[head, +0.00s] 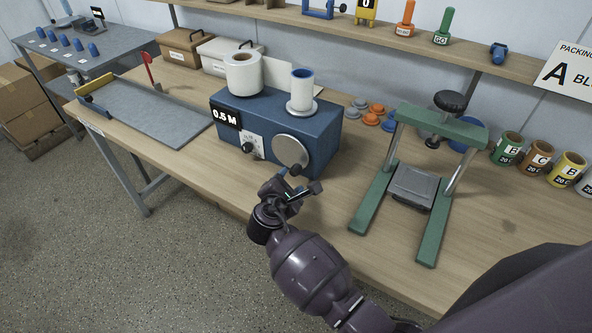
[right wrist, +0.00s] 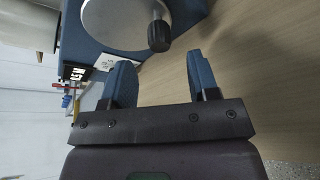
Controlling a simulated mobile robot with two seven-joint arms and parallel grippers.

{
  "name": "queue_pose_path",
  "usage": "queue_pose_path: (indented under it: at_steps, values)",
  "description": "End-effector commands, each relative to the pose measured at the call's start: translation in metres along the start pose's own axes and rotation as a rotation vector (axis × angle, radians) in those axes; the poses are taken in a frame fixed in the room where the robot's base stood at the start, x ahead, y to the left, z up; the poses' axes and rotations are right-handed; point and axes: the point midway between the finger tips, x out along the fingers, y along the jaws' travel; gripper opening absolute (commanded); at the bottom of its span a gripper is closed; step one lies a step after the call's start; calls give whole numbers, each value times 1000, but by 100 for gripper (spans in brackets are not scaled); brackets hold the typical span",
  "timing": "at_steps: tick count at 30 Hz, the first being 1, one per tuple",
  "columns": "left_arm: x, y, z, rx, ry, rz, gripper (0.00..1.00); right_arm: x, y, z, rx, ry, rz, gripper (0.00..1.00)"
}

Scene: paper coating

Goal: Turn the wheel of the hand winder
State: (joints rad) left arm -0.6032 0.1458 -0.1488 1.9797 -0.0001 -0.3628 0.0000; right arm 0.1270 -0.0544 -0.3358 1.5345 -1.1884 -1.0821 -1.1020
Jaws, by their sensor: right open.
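The hand winder (head: 272,128) is a blue box on the bench, with a "0.5 M" label and two rolls on top. Its wheel (head: 291,151) is a grey disc on the front face with a dark crank knob (head: 295,170) low on it. My right gripper (head: 299,186) is just in front of the wheel, near the knob. In the right wrist view the gripper (right wrist: 160,85) is open and empty. There the wheel (right wrist: 115,18) and the knob (right wrist: 159,36) lie beyond the fingertips, with the knob apart from them. My left gripper is not in view.
A green press frame (head: 428,175) stands right of the winder. Orange and grey caps (head: 372,112) lie behind, between them. A grey cutting board (head: 150,110) lies to the left. Labelled cans (head: 540,158) stand at the right. A shelf (head: 390,35) runs above the bench's back.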

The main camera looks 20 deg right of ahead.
Motion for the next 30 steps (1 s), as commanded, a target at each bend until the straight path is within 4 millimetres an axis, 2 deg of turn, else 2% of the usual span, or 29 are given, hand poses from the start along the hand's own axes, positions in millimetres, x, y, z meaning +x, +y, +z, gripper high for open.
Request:
queue_pose_path:
  at_steps: [6,12,18,25,26,30]
  values:
    - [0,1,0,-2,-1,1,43,38,1,0,0,-1,0,55]
    - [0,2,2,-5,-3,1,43,60,0,0,1,0,0,55]
    - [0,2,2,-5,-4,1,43,69,0,0,3,1,0,55]
    - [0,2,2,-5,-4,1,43,69,0,0,3,1,0,55]
    - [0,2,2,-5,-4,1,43,69,0,0,3,1,0,53]
    - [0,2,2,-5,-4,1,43,69,0,0,3,1,0,32]
